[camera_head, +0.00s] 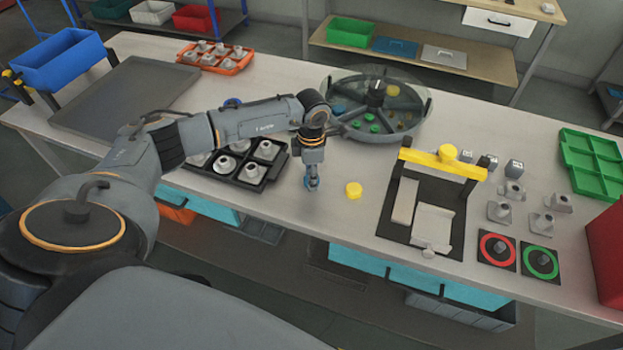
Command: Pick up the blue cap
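My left gripper (312,181) points down over the front part of the table, left of a round yellow cap (353,190). Something small and blue shows at its fingertips. This looks like the blue cap (312,184), mostly hidden by the fingers. I cannot tell whether the fingers are closed on it or only around it, nor whether it touches the table. Another small blue item (232,102) shows just behind my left forearm, partly hidden. My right gripper is not in view.
A black tray of grey parts (250,172) lies left of the gripper, partly under my arm. A round divided tray (400,125) stands behind. A black fixture with a yellow bar (440,165) stands to the right, with several grey parts (541,223) beyond.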

